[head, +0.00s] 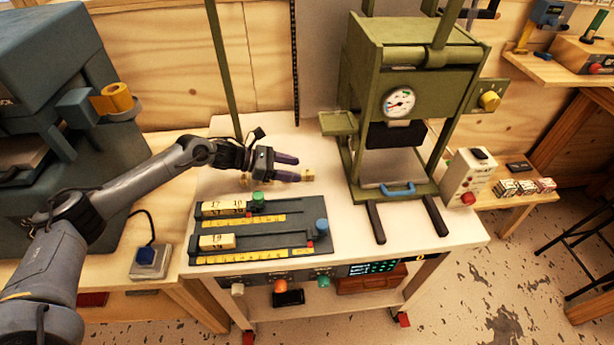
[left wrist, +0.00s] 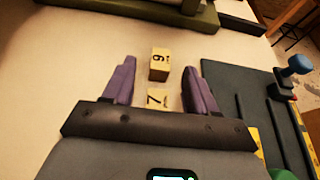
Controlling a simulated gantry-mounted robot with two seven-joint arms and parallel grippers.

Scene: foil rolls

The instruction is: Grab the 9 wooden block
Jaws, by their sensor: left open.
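The 9 wooden block (left wrist: 159,66) is a small pale cube with a dark digit, lying on the white table top. In the left wrist view it sits between the tips of my left gripper (left wrist: 160,64), with gaps on both sides. The left gripper is open, with purple fingers. A second block marked 7 (left wrist: 157,98) lies deeper between the fingers, closer to the palm. In the head view my left gripper (head: 296,169) is low over the table, and small blocks (head: 308,174) show partly behind its fingers. My right gripper is not in view.
A dark tray (head: 280,225) with numbered blocks in rows, a green knob (head: 258,199) and a blue knob (head: 321,227) lies in front of the gripper. A green press (head: 405,60) with a gauge stands to the right. Bare table top lies between them.

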